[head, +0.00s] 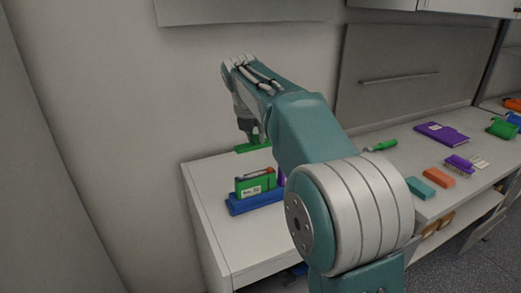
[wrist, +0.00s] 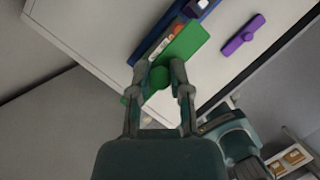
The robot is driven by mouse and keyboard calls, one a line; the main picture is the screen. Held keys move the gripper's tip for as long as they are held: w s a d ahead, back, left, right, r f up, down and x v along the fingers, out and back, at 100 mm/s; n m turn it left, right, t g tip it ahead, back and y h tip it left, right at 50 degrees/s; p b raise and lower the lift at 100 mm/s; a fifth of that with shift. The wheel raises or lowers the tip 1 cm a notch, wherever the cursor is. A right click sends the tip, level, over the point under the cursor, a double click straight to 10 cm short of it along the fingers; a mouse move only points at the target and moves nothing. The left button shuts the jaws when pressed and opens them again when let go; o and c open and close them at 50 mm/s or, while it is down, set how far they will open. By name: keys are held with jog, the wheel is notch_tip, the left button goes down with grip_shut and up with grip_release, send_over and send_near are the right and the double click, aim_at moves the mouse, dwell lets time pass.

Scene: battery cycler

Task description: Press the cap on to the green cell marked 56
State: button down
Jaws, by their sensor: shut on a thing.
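My gripper (wrist: 162,80) is shut on a green bar-shaped piece (wrist: 187,42), apparently the cap, with a rounded part between the fingertips. In the head view the green piece (head: 251,147) shows under my gripper (head: 250,137), at the table's back left. Whether it touches the table I cannot tell. A green cell (head: 246,184) with a white label stands upright in a blue holder (head: 240,208), nearer the camera than my gripper. The label's number is too small to read surely. The blue holder (wrist: 155,42) also shows beyond the fingers in the wrist view, partly covered by the green piece.
A purple piece (wrist: 243,35) lies on the white table (head: 228,243). On the right are a green-handled tool (head: 382,145), teal (head: 420,188) and orange (head: 438,177) blocks, and a purple folder (head: 441,132). A wall is close behind. The table's left front is clear.

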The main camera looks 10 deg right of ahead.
aim_at(256, 174)
jog(key=shift+w+a+f, duration=0.1)
jog(key=shift+w+a, duration=0.2)
jog(key=shift+d+f, duration=0.25)
jog(key=shift+f, duration=0.25)
jog(key=shift+d+f, duration=0.25)
jog(key=shift+f, duration=0.6)
jog(key=shift+a+f, duration=0.25)
jog(key=shift+f, duration=0.6)
jog(key=shift+a+f, duration=0.2)
jog(key=shift+f, duration=0.65)
jog(key=shift+d+f, duration=0.3)
jog(key=shift+f, duration=0.25)
jog(key=shift+a, duration=0.15)
jog(key=shift+r, duration=0.1)
jog(key=shift+f, duration=0.65)
